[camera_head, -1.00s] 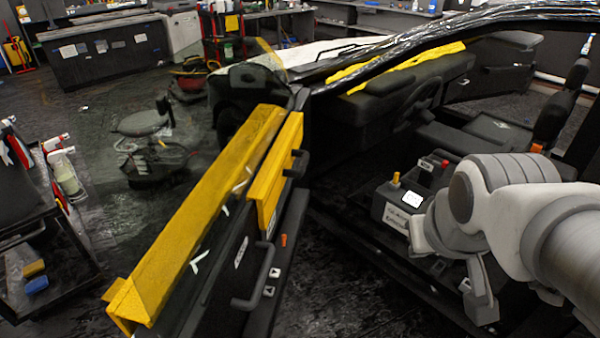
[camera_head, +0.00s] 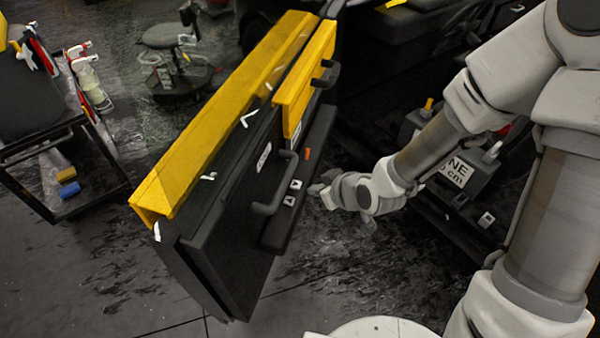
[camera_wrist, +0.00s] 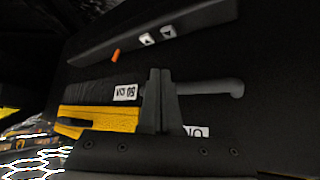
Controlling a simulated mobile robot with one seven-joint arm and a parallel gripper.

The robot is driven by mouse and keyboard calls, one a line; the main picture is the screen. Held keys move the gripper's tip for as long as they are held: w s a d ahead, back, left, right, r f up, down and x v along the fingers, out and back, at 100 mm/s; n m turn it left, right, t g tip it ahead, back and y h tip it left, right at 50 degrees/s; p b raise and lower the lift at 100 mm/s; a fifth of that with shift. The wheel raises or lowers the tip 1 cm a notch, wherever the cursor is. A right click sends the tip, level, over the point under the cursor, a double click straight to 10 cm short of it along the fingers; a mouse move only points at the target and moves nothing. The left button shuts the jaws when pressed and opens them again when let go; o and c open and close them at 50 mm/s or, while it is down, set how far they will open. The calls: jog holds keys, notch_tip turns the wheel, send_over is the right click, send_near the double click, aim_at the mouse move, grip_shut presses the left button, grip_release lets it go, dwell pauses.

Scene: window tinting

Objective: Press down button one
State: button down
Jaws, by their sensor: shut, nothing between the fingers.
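Two small white square buttons with dark arrow marks, an upper one (camera_head: 296,184) and a lower one (camera_head: 289,200), sit on the black armrest of the open car door (camera_head: 235,220). Neither shows a readable number, so I cannot tell which is button one. Both also show in the wrist view, a left one (camera_wrist: 147,38) and a right one (camera_wrist: 168,31). My gripper (camera_head: 317,189) is just right of them in the head view, with a small apparent gap. In the wrist view its fingers (camera_wrist: 160,72) are together and empty, pointing toward the armrest.
A black door handle (camera_head: 273,185) lies beside the buttons. An orange tab (camera_head: 307,154) is farther along the armrest. Yellow film strips (camera_head: 225,120) top the door. A box with a printed label (camera_head: 457,171) stands behind my arm. Floor is clear in front.

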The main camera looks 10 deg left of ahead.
jog(key=shift+s+a+f+y, duration=0.15)
jog(key=shift+a+f+y, duration=0.15)
jog(key=shift+a, duration=0.3)
jog(key=b, duration=0.2)
send_over(287, 198)
jog(key=s+d, duration=0.2)
jog(key=d, duration=0.1)
jog(key=f, duration=0.6)
jog(key=shift+s+a+f, duration=0.1)
jog(key=shift+a+f, duration=0.1)
jog(key=shift+f, duration=0.1)
jog(key=f, duration=0.3)
jog(key=shift+w+a+f+b, duration=0.1)
jog(key=shift+w+a+b, duration=0.1)
jog(key=shift+b, duration=0.1)
jog(key=shift+f, duration=0.6)
